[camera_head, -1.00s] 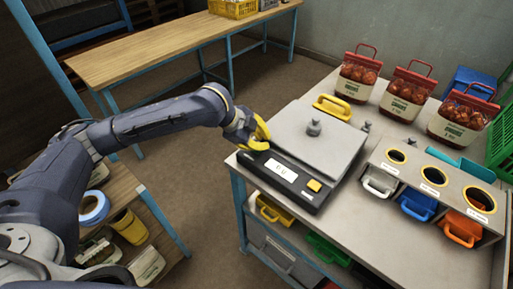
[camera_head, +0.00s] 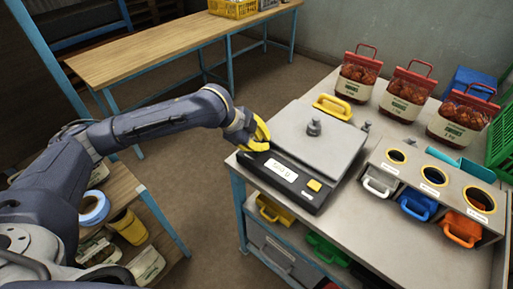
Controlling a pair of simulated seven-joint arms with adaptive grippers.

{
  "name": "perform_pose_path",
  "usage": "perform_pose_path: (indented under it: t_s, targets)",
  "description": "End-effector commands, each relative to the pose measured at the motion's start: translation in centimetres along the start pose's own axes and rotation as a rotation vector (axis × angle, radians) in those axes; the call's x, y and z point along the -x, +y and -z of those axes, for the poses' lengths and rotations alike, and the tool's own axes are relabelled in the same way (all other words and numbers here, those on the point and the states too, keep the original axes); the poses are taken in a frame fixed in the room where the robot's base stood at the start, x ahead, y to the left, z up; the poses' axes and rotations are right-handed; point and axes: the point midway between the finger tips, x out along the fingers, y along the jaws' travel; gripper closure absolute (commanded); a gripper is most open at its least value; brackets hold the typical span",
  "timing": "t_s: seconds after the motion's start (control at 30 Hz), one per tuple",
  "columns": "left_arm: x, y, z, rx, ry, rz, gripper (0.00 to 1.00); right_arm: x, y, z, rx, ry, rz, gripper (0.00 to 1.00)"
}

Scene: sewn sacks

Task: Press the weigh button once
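The scale has a grey weighing plate (camera_head: 338,148) and a dark front panel (camera_head: 268,180) with a lit white display (camera_head: 284,170), whose digits are too small to read surely. A yellow button (camera_head: 314,185) sits at the panel's right end. A small grey weight (camera_head: 313,128) stands on the plate. My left gripper (camera_head: 262,137), with yellow finger parts, is over the panel's left end, apart from the yellow button. It hides whatever lies beneath; contact cannot be told. Whether its fingers are open or shut is unclear. My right gripper is out of view.
Red-topped sacks (camera_head: 407,92) stand at the table's back. A rack (camera_head: 432,178) with round holes and coloured scoops is right of the scale. A yellow-handled item (camera_head: 333,107) lies behind the plate. A second grey weight (camera_head: 366,126) is beside the scale.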

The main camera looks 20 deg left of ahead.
Motion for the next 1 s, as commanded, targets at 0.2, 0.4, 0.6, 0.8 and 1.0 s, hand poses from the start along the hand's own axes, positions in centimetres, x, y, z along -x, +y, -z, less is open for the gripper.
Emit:
perform_pose_path:
  t_s: [0.2,0.4,0.6,0.8,1.0]
  targets:
    - [0.7,-0.5,0.3,-0.001,-0.001,0.002,1.00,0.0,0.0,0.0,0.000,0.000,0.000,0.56]
    - [1.3,-0.7,0.6,-0.001,-0.001,0.001,1.00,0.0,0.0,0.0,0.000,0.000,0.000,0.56]
    - [1.3,-0.7,0.7,0.000,0.000,0.000,1.00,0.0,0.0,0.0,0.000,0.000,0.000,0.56]
    - [1.6,-0.9,0.8,-0.001,0.000,0.002,1.00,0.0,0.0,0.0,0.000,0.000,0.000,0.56]
    - [2.9,-1.6,1.5,-0.001,0.000,0.003,1.00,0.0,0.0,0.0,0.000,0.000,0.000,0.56]
